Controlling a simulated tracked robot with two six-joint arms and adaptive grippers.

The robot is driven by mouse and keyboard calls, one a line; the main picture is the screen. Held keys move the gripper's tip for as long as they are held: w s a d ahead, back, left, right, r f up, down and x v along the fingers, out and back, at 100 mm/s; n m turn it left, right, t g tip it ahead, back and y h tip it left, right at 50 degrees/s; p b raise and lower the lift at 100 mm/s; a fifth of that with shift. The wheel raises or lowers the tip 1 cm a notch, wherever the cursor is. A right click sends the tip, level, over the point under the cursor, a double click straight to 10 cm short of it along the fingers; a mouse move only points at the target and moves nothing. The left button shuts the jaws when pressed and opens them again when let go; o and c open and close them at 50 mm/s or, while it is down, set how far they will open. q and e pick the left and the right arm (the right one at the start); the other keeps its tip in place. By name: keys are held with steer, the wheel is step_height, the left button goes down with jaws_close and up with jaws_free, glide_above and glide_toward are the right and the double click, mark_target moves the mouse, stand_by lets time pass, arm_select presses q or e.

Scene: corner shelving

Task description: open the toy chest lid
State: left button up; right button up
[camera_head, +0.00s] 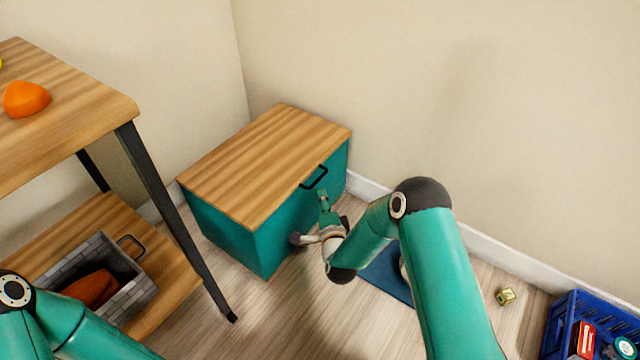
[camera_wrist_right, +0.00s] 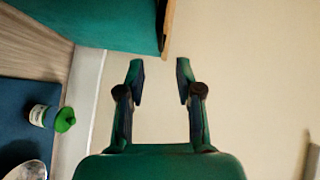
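The toy chest (camera_head: 232,235) is a teal box in the corner with a wooden lid (camera_head: 265,160), which lies shut on top. A black handle (camera_head: 314,177) is on its front, just below the lid edge. My right gripper (camera_head: 312,218) is in front of the chest, below the handle and apart from it. In the right wrist view the right gripper (camera_wrist_right: 160,72) is open and empty, with the chest's teal side (camera_wrist_right: 100,22) and lid edge (camera_wrist_right: 168,25) beyond it. My left arm shows at the lower left, but its gripper is out of view.
A wooden shelf unit (camera_head: 70,110) stands left, holding an orange object (camera_head: 26,99) and a grey basket (camera_head: 138,284). A blue mat (camera_head: 385,277) lies on the floor; a green-capped bottle (camera_wrist_right: 50,117) is on it. A small gold cube (camera_head: 506,296) and blue crate (camera_head: 560,318) are right.

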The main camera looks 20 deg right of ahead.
mark_target(318, 179)
steer(key=w+b, duration=0.1)
steer(key=w, duration=0.2)
steer(key=w+f+b, duration=0.1)
steer(key=w, duration=0.2)
steer(key=w+d+b, duration=0.1)
steer(key=w, duration=0.2)
steer(key=shift+w+d+f, duration=0.1)
steer(key=shift+w+f, duration=0.15)
steer(key=shift+w, duration=0.1)
jaws_close()
